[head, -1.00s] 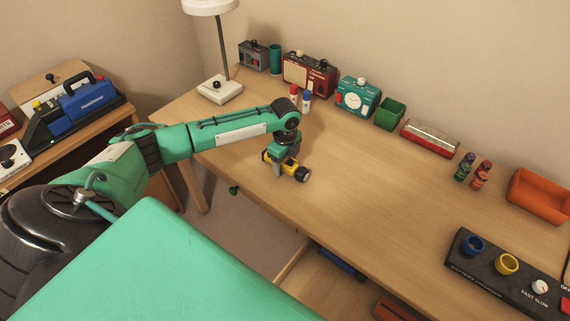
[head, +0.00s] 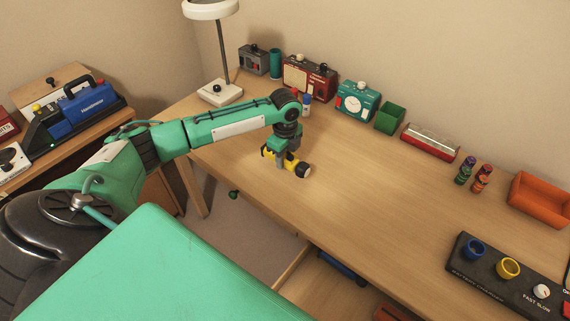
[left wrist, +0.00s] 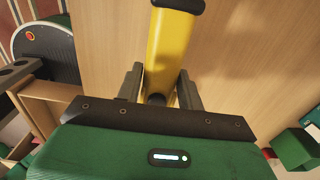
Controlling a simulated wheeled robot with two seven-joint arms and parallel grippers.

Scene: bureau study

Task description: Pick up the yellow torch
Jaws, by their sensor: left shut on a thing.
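The yellow torch (head: 293,164) has a yellow body and a black head, and is over the desk's left part near its front edge. My left gripper (head: 280,162) points down and is shut on the torch's body. In the left wrist view the torch (left wrist: 170,48) runs between the two dark fingers of the left gripper (left wrist: 160,88), its black end towards the top of the picture. I cannot tell for sure whether the torch is clear of the desk top. My right gripper is not in view.
The wooden desk (head: 370,205) is clear around the torch. Along its back stand a white lamp (head: 220,92), a red radio (head: 309,77), a teal clock (head: 357,101), a green box (head: 390,117) and two small bottles. A black control panel (head: 485,280) lies at the right.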

